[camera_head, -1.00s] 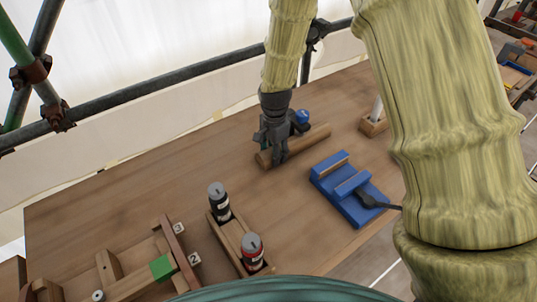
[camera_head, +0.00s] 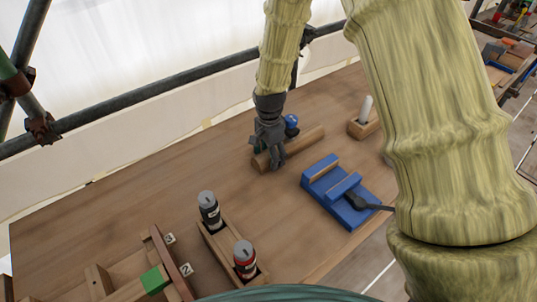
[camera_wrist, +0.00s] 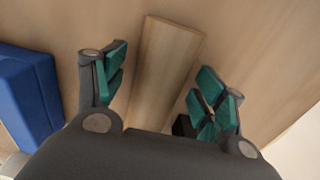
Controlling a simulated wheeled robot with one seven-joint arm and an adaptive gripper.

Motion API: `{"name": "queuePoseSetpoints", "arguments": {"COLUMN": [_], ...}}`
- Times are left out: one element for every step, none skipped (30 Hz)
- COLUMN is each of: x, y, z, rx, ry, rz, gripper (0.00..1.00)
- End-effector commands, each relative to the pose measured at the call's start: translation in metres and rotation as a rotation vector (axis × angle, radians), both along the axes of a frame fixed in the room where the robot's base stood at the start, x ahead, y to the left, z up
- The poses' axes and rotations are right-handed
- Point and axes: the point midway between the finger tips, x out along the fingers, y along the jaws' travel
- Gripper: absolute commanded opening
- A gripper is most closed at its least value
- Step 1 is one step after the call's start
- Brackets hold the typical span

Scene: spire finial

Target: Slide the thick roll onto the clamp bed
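A long wooden piece (camera_head: 300,145), which I take to be the thick roll, lies on the workbench. My gripper (camera_head: 270,155) points down over its left part, fingers on either side. The wrist view shows the wooden piece (camera_wrist: 162,70) between the spread green-padded fingers of my gripper (camera_wrist: 160,85), with gaps on both sides. My gripper is open; its palm hides the near end of the piece. The blue clamp bed (camera_head: 345,215) lies to the right and nearer, with two raised jaws and a dark handle. Its blue edge (camera_wrist: 28,95) also shows at left in the wrist view.
A wooden holder (camera_head: 222,248) carries a black-labelled bottle (camera_head: 209,210) and a red-labelled bottle (camera_head: 245,258). A numbered wooden rack with a green block (camera_head: 154,280) stands front left. A blue knob (camera_head: 291,121) sits behind the wooden piece. A pale peg (camera_head: 365,108) stands back right.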

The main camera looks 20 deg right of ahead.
Motion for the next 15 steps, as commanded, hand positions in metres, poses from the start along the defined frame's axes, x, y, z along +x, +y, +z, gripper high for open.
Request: {"name": "queuePoseSetpoints", "arguments": {"x": [0.000, 0.000, 0.000, 0.000, 0.000, 0.000, 0.000, 0.000, 0.000, 0.000, 0.000, 0.000, 0.000, 0.000, 0.000], "y": [0.000, 0.000, 0.000, 0.000, 0.000, 0.000, 0.000, 0.000, 0.000, 0.000, 0.000, 0.000, 0.000, 0.000, 0.000], "z": [0.000, 0.000, 0.000, 0.000, 0.000, 0.000, -0.001, 0.000, 0.000, 0.001, 0.002, 0.005, 0.007, 0.010, 0.015], "rx": [0.000, 0.000, 0.000, 0.000, 0.000, 0.000, 0.000, 0.000, 0.000, 0.000, 0.000, 0.000, 0.000, -0.001, 0.000], "ry": [0.000, 0.000, 0.000, 0.000, 0.000, 0.000, 0.001, 0.001, 0.001, 0.000, 0.000, 0.000, -0.001, -0.001, 0.000], "rz": [0.000, 0.000, 0.000, 0.000, 0.000, 0.000, 0.000, 0.000, 0.000, 0.000, 0.000, 0.000, 0.000, 0.000, 0.000], "gripper": [0.75, 0.75, 0.75, 0.75, 0.75, 0.75, 0.75, 0.75, 0.75, 0.75, 0.75, 0.75, 0.75, 0.75, 0.75]}}
